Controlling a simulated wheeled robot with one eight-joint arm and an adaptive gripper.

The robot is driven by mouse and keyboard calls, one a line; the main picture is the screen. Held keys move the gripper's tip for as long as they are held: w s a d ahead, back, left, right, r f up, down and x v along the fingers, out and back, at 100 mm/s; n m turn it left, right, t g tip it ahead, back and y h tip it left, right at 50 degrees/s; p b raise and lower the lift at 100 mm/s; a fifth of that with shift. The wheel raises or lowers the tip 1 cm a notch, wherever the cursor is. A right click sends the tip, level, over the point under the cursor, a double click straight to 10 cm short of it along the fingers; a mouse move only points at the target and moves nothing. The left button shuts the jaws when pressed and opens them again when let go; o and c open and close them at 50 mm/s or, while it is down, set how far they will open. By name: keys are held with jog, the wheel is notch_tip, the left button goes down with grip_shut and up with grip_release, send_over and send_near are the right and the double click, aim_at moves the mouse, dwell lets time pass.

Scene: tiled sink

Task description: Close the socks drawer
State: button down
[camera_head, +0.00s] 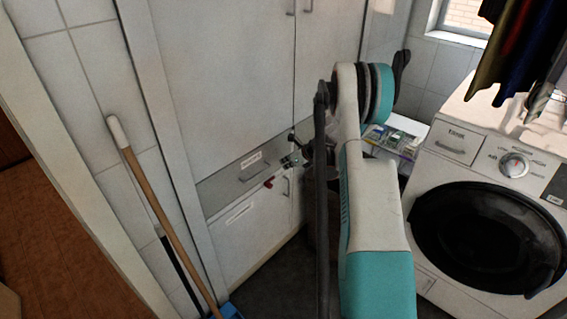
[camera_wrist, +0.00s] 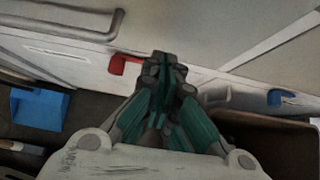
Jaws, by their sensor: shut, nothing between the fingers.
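A grey drawer front (camera_head: 225,185) with a bar handle (camera_head: 253,168) and a small white label (camera_head: 250,158) sits in the tall cabinet, between the upper doors and a lower panel. The label is too small to read, so I cannot tell whether it is the socks drawer. It looks about level with the cabinet face; any small gap is unclear. My gripper (camera_head: 292,159) is at the drawer's right end, partly hidden by my arm. In the wrist view my gripper (camera_wrist: 165,68) is shut and empty, its tips close to the cabinet front. A bar handle (camera_wrist: 75,31) shows left of it.
A red hook (camera_wrist: 124,64) is just left of the fingertips, and a blue hook (camera_wrist: 278,98) is to the right. A broom (camera_head: 165,210) leans on the left wall near a blue dustpan (camera_wrist: 40,107). A washing machine (camera_head: 440,160) stands at the right.

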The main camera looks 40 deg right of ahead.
jog(key=p+v, duration=0.3)
jog(key=v, duration=0.7)
jog(key=shift+s+p, duration=0.25)
jog(key=shift+p, duration=0.15)
jog(key=shift+d, duration=0.1)
